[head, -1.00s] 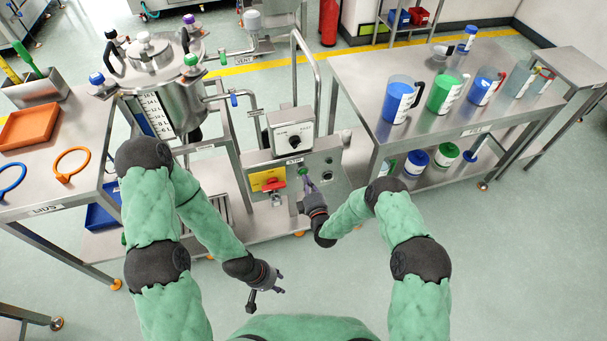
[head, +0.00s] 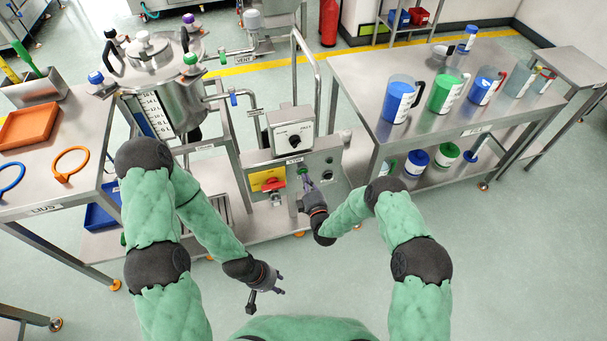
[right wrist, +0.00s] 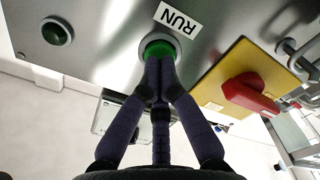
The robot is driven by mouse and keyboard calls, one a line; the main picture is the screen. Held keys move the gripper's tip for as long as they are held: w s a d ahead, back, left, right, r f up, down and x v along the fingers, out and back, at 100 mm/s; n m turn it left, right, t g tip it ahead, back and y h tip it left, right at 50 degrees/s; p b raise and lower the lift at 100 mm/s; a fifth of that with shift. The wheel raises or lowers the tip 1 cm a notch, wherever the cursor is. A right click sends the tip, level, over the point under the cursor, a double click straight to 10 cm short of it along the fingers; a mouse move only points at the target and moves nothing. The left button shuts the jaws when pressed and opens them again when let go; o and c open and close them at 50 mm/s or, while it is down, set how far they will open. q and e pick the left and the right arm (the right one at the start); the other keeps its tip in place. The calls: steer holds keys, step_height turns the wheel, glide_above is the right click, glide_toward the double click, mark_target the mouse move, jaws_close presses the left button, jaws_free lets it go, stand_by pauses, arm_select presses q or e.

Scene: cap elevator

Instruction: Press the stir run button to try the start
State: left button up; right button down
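The green run button (right wrist: 160,46) sits in a metal ring under the RUN label (right wrist: 177,18) on the grey control panel (right wrist: 110,50). It also shows in the head view (head: 303,170), partly covered by my right gripper (head: 304,179). My right gripper (right wrist: 158,62) has its fingers shut together with nothing between them. Its tips overlap the near part of the button's face and look at or very close to it; I cannot tell if the button is pressed in. My left gripper (head: 281,284) is open and empty, low over the floor, away from the panel.
A red switch (right wrist: 250,97) on a yellow plate (right wrist: 228,88) is beside the run button. A dark green button (right wrist: 57,31) is on its other side. A white dial box (head: 292,133) stands above the panel. A steel table (head: 350,90) with jugs is to the right.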

steer(key=shift+w+a+b, duration=0.15)
steer(key=shift+w+b, duration=0.35)
steer(key=shift+w, duration=0.05)
stand_by(0.5)
steer(key=shift+p+v, duration=0.85)
steer(key=shift+v, duration=1.95)
